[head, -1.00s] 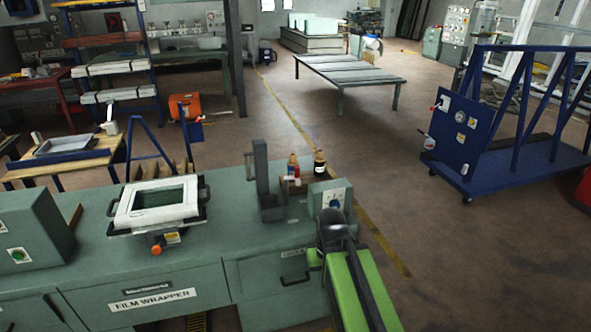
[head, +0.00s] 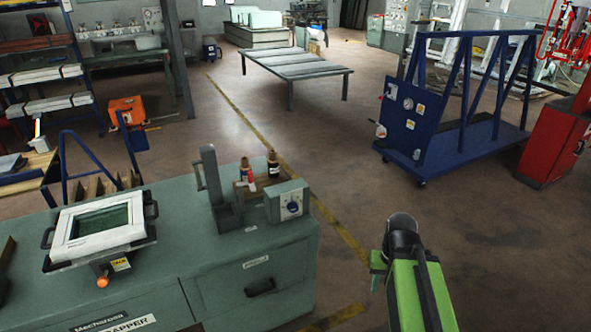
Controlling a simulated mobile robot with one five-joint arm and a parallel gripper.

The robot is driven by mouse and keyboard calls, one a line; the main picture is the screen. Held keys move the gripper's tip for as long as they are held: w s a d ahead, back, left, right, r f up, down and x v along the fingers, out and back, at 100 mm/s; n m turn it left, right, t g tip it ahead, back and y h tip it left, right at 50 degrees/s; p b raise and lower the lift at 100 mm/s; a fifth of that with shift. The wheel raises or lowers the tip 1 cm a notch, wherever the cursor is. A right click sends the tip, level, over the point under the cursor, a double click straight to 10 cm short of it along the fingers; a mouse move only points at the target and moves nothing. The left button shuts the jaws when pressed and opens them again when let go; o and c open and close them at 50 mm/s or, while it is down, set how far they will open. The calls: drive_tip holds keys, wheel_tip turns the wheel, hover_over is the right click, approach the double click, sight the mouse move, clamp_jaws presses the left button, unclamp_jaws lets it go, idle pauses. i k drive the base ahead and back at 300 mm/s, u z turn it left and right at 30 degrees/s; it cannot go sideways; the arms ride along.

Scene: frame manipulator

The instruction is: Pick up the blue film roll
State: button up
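I cannot make out a blue film roll in the head view. The green film wrapper bench (head: 220,262) stands at the left front, with a white-framed unit (head: 100,228) on top. My green arm with its dark joint reaches up at the lower right, to the right of the bench and apart from it. The fingers of my gripper cannot be made out, so I cannot tell whether it is open or shut. I see nothing held.
Small bottles (head: 272,165) and a dial box (head: 288,202) stand at the bench's right end. A blue cart (head: 405,120) and a red cabinet (head: 555,145) stand at the right. A low slatted table (head: 297,63) is farther back. The floor (head: 330,150) between them is open.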

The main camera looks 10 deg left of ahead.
sight(245, 166)
drive_tip(key=z, duration=0.95)
drive_tip(key=i, duration=2.05)
drive_tip(key=z, duration=5.85)
drive_tip(key=i, duration=0.1)
drive_tip(key=z, duration=2.3)
drive_tip(key=i, duration=0.7)
